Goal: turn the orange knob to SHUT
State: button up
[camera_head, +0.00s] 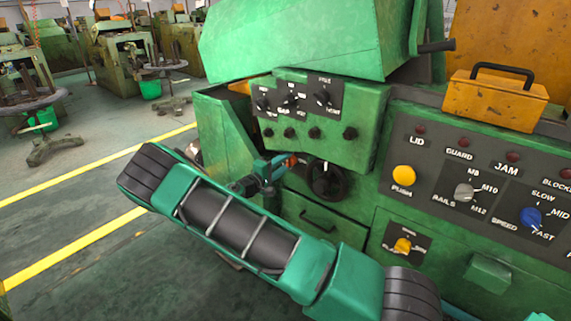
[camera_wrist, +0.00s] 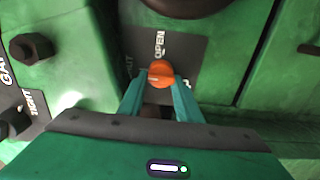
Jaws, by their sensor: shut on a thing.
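The orange knob (camera_wrist: 160,72) sits on a dark label plate (camera_wrist: 190,52) in the wrist view. The plate reads OPEN beyond the knob; a label on the left, ending in "UT", is partly hidden, and another on the right is mostly covered. My gripper (camera_wrist: 160,86) has its two teal fingers on either side of the knob and is shut on it. I cannot tell which label the knob points to. In the head view my gripper (camera_head: 273,172) is at the green machine's front, and only a sliver of the orange knob (camera_head: 291,161) shows.
A black handwheel (camera_head: 328,180) is close to the right of my gripper. Dark knobs (camera_head: 323,98) are on the panel above. A control panel to the right has a yellow push button (camera_head: 403,176) and a blue knob (camera_head: 531,218).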

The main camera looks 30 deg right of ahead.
jog(key=shift+w+a+f, duration=0.1)
jog(key=shift+a+f, duration=0.1)
jog(key=shift+f, duration=0.05)
jog(key=o, duration=1)
jog(key=shift+o, duration=0.2)
jog(key=shift+d+r, duration=0.1)
jog(key=shift+d, duration=0.05)
jog(key=v, duration=1.1)
jog(key=shift+d, duration=0.15)
